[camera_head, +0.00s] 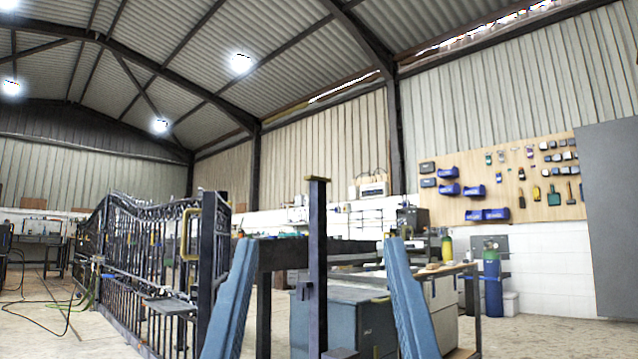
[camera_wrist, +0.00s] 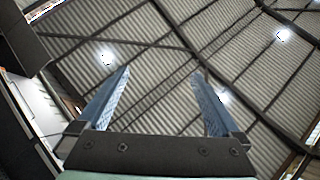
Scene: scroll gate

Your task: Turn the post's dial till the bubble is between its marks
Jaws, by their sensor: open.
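A dark upright post (camera_head: 317,265) with a brass-coloured cap (camera_head: 317,179) stands in the middle of the head view. A small dark bracket sticks out on its left side at mid-height. I cannot make out a dial, a bubble or marks on it. My gripper (camera_head: 318,241) shows as two blue fingers, one each side of the post in the picture; I cannot tell the distance between them and the post. In the wrist view my gripper (camera_wrist: 161,70) is open and empty, with only the roof beyond it.
A black scrolled iron gate (camera_head: 150,265) with a yellow handle (camera_head: 187,230) stands at the left. Behind the post are a grey cabinet (camera_head: 345,315) and a bench (camera_head: 450,270). A blue gas cylinder (camera_head: 492,285) stands at the right. Hoses lie on the floor at far left.

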